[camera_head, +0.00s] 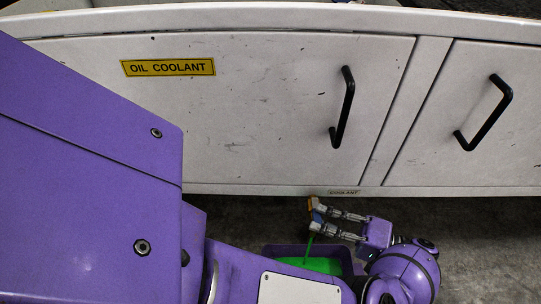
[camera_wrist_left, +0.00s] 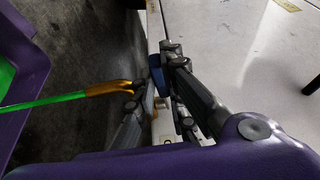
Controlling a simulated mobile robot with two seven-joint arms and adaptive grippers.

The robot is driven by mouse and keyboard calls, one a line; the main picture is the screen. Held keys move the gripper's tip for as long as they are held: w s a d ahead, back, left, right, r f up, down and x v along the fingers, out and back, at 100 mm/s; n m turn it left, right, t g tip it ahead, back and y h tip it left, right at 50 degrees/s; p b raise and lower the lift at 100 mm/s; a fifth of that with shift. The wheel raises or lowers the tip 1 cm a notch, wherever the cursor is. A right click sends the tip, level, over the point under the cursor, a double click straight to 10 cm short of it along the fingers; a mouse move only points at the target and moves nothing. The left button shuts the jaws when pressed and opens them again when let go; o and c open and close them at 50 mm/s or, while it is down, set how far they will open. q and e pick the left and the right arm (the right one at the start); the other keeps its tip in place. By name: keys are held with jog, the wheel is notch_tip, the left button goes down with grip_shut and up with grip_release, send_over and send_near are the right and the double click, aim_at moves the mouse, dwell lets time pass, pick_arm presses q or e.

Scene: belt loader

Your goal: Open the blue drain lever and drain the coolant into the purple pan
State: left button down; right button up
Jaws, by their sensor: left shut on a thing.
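My left gripper (camera_head: 319,218) is shut on the blue drain lever (camera_wrist_left: 163,84) below the cabinet's lower edge. The lever is mostly covered by the fingers; its blue shows between them in the left wrist view. A brass-orange spout (camera_wrist_left: 112,88) sticks out beside the lever. A stream of green coolant (camera_wrist_left: 45,101) runs from the spout. The purple pan (camera_head: 279,249) stands on the floor below, and the stream falls into it. Green coolant (camera_head: 320,265) covers the part of its bottom that shows. My arm hides the near side of the pan. My right gripper is not in view.
A white cabinet (camera_head: 260,110) with black handles (camera_head: 344,108) and a yellow "OIL COOLANT" label (camera_head: 168,67) stands above the spout. A small "COOLANT" label (camera_head: 344,191) is on its lower edge. Dark floor (camera_head: 480,235) is clear to the right.

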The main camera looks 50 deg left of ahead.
pick_arm(q)
jog(key=shift+s, duration=0.1)
dwell(0.4)
jog(key=c, duration=1.8)
grip_release()
jog(key=shift+w+r, duration=0.1)
jog(key=shift+w, duration=0.1)
